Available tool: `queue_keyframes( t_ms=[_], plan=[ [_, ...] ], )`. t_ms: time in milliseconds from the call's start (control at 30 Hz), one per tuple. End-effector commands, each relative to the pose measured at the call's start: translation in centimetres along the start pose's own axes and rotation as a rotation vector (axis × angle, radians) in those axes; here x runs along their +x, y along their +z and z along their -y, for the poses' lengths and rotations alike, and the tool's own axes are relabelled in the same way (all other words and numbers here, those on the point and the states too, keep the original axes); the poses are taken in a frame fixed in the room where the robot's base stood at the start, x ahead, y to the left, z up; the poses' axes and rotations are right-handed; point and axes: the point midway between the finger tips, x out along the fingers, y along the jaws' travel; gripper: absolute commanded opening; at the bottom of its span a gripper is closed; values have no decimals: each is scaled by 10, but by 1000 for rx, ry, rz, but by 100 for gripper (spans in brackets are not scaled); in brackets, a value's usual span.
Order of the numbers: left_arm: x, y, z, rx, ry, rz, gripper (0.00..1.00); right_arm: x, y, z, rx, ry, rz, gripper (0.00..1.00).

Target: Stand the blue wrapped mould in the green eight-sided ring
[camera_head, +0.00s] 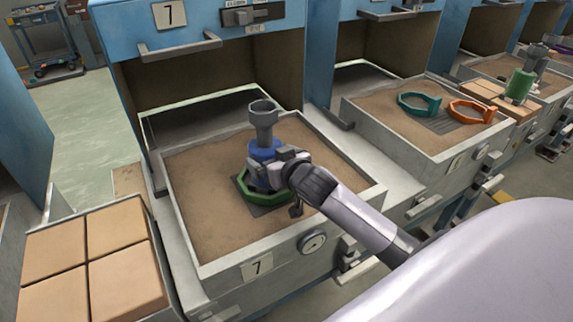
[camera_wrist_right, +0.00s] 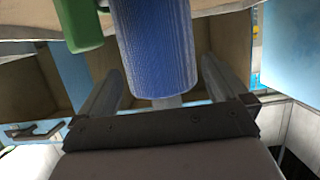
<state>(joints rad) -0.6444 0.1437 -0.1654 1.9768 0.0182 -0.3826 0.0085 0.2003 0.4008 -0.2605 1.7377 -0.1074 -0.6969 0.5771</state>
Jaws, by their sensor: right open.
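The blue wrapped mould (camera_head: 262,149) stands upright at the green eight-sided ring (camera_head: 243,192) on the near sand bed, with a grey cup-shaped top (camera_head: 263,116) above it. My right gripper (camera_head: 274,163) is at the mould and hides its lower part, so I cannot tell how its foot sits in the ring. In the right wrist view the mould (camera_wrist_right: 155,45) is between the two fingers (camera_wrist_right: 165,85), which are open with gaps beside it. Part of the green ring (camera_wrist_right: 80,22) shows at the upper left there. My left gripper is out of view.
The sand bed has a metal rim (camera_head: 350,178) and sits before an open blue oven marked 7 (camera_head: 200,12). Tan blocks (camera_head: 95,255) lie at the left. The neighbouring bed holds a teal ring (camera_head: 420,104) and an orange ring (camera_head: 472,110). A green mould (camera_head: 519,85) stands beyond.

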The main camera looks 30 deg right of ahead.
Motion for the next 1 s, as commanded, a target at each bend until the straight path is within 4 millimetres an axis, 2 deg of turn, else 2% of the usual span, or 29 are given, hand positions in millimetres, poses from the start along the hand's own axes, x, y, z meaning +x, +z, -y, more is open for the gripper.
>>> queue_keyframes(
  t_ms=[300, 500, 700, 1000],
  plan=[
    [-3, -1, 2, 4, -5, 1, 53, -51, 0, 0, -1, 0, 0, 100],
    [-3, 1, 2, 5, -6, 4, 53, -72, 0, 0, -2, 1, 0, 100],
    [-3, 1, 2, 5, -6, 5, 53, -80, 0, 0, -2, 1, -1, 100],
    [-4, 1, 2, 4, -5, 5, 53, -80, 0, 0, -1, 1, -1, 100]
  ],
)
